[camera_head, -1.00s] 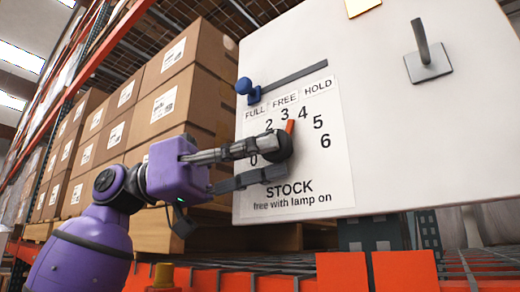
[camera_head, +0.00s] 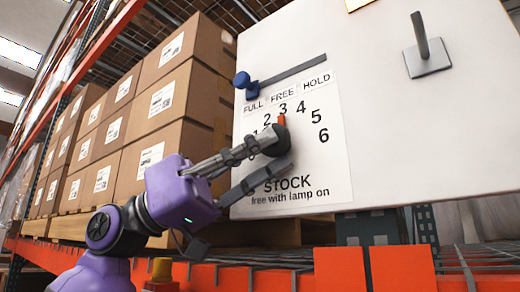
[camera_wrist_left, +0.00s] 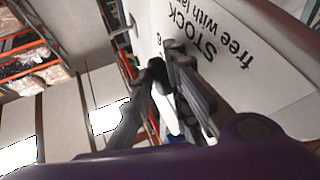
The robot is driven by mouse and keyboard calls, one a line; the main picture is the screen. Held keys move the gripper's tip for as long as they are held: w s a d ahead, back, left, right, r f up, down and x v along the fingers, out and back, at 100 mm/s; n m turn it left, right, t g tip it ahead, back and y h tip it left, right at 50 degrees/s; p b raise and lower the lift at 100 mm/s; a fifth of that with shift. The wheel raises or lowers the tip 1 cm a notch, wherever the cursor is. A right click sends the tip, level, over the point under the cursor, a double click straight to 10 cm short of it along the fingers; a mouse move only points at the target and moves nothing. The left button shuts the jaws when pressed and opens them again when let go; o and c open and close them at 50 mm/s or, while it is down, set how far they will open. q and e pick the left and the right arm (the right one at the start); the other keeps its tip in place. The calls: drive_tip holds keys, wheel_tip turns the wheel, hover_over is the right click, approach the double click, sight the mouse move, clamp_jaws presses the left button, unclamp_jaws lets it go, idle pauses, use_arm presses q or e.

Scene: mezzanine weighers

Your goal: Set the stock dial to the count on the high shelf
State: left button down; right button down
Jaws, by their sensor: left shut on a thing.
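The stock dial (camera_head: 281,133) is a dark round knob on a white numbered sheet (camera_head: 335,180) fixed to a pale panel. Its orange-red pointer (camera_head: 281,119) stands at the 3. My left gripper (camera_head: 276,152) is shut on the dial, with one finger above and one below it, and partly hides the low numbers. In the left wrist view its fingers (camera_wrist_left: 165,90) also reach the panel. The count on the high shelf cannot be read here. My right gripper is not in view.
A blue slider knob (camera_head: 242,80) sits at the left end of a dark slot, above FULL. Stacked cartons (camera_head: 178,95) stand on the left. Orange-red rack beams (camera_head: 235,278) run below.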

use_arm(q)
drive_tip(key=shift+r+g, duration=0.1)
drive_tip(key=shift+g, duration=0.2)
drive_tip(key=c, duration=2)
unclamp_jaws()
drive_tip(key=shift+s, duration=0.1)
drive_tip(key=v, duration=1.2)
drive_tip(key=shift+s+a, duration=0.1)
